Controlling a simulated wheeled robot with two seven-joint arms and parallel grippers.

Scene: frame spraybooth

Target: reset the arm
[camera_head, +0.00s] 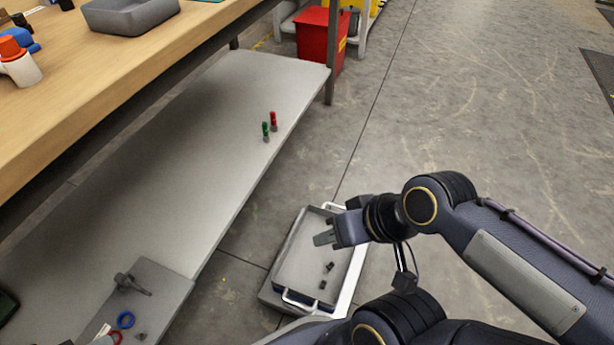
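My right arm comes in from the right. Its gripper (325,238) is over a grey tray (283,262) with white handles, pointing left. I see no object in its fingers, but whether they are open or shut is unclear from this angle. My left gripper is not in view. Dark joints of mine show at the bottom edge.
The tray holds a few small dark pieces (328,267). At left, a wooden workbench (120,75) stands over a grey lower shelf (170,160) bearing a green piece (265,130) and a red piece (273,118). A red bin (318,40) stands behind. The floor at right is clear.

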